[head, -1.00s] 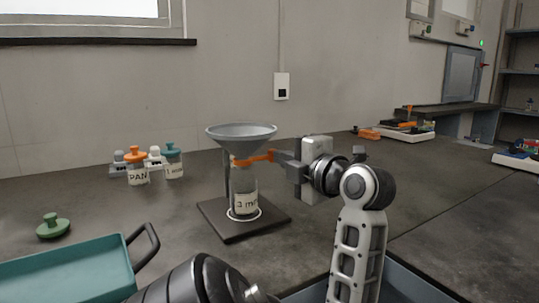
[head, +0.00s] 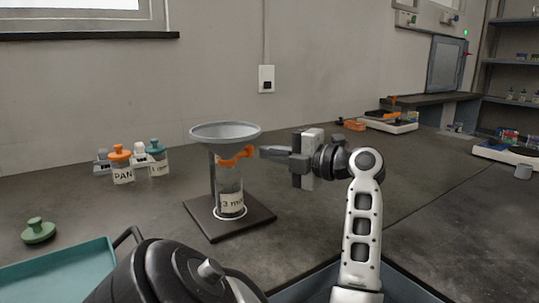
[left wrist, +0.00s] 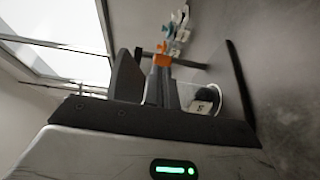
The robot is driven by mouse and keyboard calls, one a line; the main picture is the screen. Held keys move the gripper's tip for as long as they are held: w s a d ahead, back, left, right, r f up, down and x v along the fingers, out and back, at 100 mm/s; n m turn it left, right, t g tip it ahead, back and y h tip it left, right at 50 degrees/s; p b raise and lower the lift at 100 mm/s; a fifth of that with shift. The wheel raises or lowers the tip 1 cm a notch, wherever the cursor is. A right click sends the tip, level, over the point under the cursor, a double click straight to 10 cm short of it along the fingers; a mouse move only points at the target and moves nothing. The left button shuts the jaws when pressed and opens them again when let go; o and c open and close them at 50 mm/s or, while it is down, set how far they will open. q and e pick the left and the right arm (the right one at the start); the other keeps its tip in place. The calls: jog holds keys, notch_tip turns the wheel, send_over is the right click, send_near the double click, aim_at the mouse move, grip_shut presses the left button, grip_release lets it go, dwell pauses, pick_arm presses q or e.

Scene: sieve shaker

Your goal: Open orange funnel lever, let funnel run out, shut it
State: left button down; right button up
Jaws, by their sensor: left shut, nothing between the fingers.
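The grey funnel (head: 225,131) sits on a stand above a clear jar (head: 229,190) labelled with a 3. The orange lever (head: 237,158) sticks out to the right below the funnel's cone. It also shows as an orange piece in the left wrist view (left wrist: 162,60). My left gripper (head: 262,152) is shut and empty, its tips just right of the lever's end, with a small gap seeming to lie between them. The funnel's inside and any flow are not visible. My right gripper is not in view.
The stand's dark base plate (head: 255,217) lies on the bench. An orange-lidded PAN jar (head: 122,172) and a teal-lidded jar (head: 158,165) stand at the left. A green knobbed lid (head: 38,231) and a teal tray (head: 60,272) lie nearer.

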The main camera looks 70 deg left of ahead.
pick_arm(q)
jog(key=v, duration=1.2)
jog(key=shift+w+p, duration=0.35)
jog(key=shift+w, duration=0.25)
